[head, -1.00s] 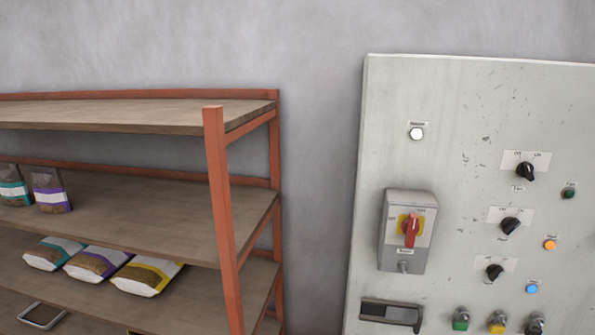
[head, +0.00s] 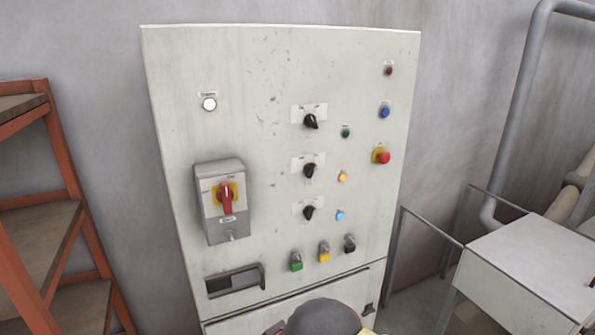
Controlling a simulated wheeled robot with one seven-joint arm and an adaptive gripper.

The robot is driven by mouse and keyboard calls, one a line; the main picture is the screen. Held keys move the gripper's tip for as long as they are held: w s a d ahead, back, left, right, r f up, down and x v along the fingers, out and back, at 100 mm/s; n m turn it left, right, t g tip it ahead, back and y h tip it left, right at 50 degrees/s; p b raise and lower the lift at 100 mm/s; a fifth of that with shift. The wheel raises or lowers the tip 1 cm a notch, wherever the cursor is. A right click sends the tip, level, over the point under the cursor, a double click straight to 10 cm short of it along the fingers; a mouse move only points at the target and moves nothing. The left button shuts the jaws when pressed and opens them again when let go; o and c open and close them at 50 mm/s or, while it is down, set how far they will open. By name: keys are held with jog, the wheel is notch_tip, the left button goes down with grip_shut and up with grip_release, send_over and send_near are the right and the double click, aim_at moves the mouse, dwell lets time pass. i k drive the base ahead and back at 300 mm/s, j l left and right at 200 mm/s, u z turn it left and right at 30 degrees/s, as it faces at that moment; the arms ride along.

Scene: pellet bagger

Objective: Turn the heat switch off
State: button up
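A light grey control cabinet (head: 260,60) fills the middle of the head view. It carries three black rotary switches in a column: top (head: 311,121), middle (head: 310,170) and lower (head: 309,212). Their small labels are too blurred to read, so I cannot tell for sure which is the heat switch. The middle and lower knobs lean to the upper right; the top one leans the other way. An orange lamp (head: 342,176) beside the middle switch looks lit, as does a blue lamp (head: 340,215) beside the lower one. My gripper is not in view.
A red-handled main switch (head: 226,198) sits on a grey box at the cabinet's left. Green (head: 296,261), yellow and black controls line the bottom. An orange shelf rack (head: 66,165) stands left, a pale metal box (head: 530,265) right.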

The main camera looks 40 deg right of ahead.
aim_at(310, 169)
jog(key=z, duration=0.85)
